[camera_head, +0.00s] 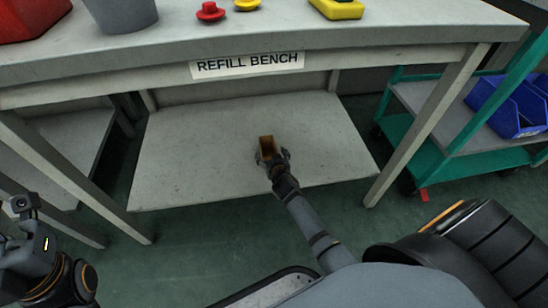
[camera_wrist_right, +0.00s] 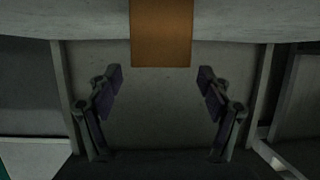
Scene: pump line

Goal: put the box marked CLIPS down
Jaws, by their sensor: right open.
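An orange-brown box (camera_head: 267,144) stands on the lower shelf (camera_head: 190,150) of the refill bench, right of the shelf's middle. No marking can be read on it. My right gripper (camera_head: 270,157) is at the near side of the box, low over the shelf. In the right wrist view the box (camera_wrist_right: 161,34) is at the top centre, and the right gripper (camera_wrist_right: 160,80) is open, its fingers wide apart with nothing between the tips.
The bench top (camera_head: 150,52) passes above the shelf, with a REFILL BENCH label (camera_head: 248,65) on its front. Bench legs (camera_head: 425,125) stand at both sides. A green cart (camera_head: 440,160) with blue bins (camera_head: 515,105) is at the right. The shelf around the box is clear.

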